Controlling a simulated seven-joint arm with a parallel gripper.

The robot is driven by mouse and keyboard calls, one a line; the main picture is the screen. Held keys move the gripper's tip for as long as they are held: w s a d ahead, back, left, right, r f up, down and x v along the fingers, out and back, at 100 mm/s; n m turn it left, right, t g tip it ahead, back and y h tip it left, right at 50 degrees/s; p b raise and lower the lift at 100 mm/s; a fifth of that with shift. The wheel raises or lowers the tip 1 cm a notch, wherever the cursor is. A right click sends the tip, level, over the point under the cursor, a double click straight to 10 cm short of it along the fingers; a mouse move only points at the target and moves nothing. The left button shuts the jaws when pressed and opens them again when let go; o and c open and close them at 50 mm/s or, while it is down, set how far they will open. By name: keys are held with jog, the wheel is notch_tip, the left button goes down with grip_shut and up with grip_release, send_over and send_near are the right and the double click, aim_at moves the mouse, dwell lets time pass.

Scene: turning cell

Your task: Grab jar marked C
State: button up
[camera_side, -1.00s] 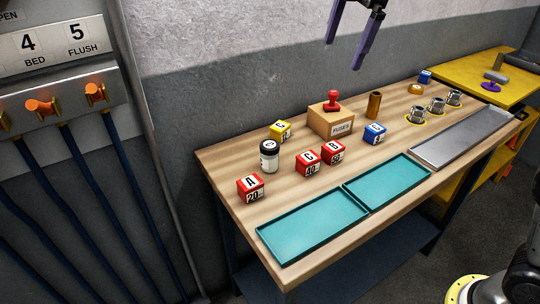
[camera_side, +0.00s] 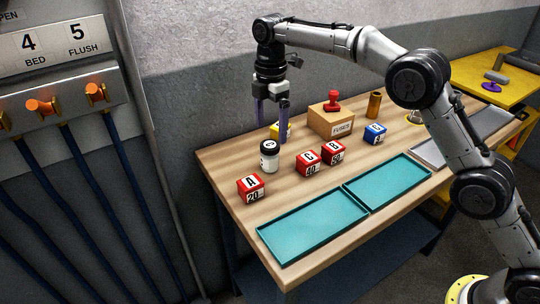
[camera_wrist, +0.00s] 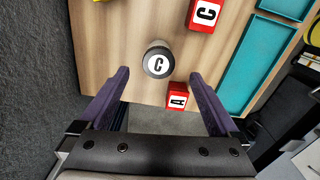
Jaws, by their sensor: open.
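The jar marked C (camera_side: 269,157) is white with a dark lid and stands upright on the wooden bench. In the wrist view the jar (camera_wrist: 158,60) shows its round lid with a white C label. My gripper (camera_side: 272,124) is open and empty, fingers pointing down, above and close to the jar in the side view. In the wrist view my gripper (camera_wrist: 159,76) has its two purple fingers on either side of the jar's line, with no contact visible. The exact height gap cannot be told.
A red A block (camera_side: 250,188) stands near the jar. A red C block (camera_side: 308,162), another red block (camera_side: 333,152) and a blue block (camera_side: 375,134) stand to the right. A yellow block (camera_side: 285,131) is partly hidden behind a finger. Teal trays (camera_side: 312,226) lie in front.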

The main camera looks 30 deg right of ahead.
aim_at(270, 155)
notch_tip(270, 155, down, 10)
jog(key=shift+w+r, duration=0.1)
jog(key=shift+r, duration=0.05)
dwell(0.4)
jog(key=c, duration=1.5)
jog(key=shift+r, duration=0.15)
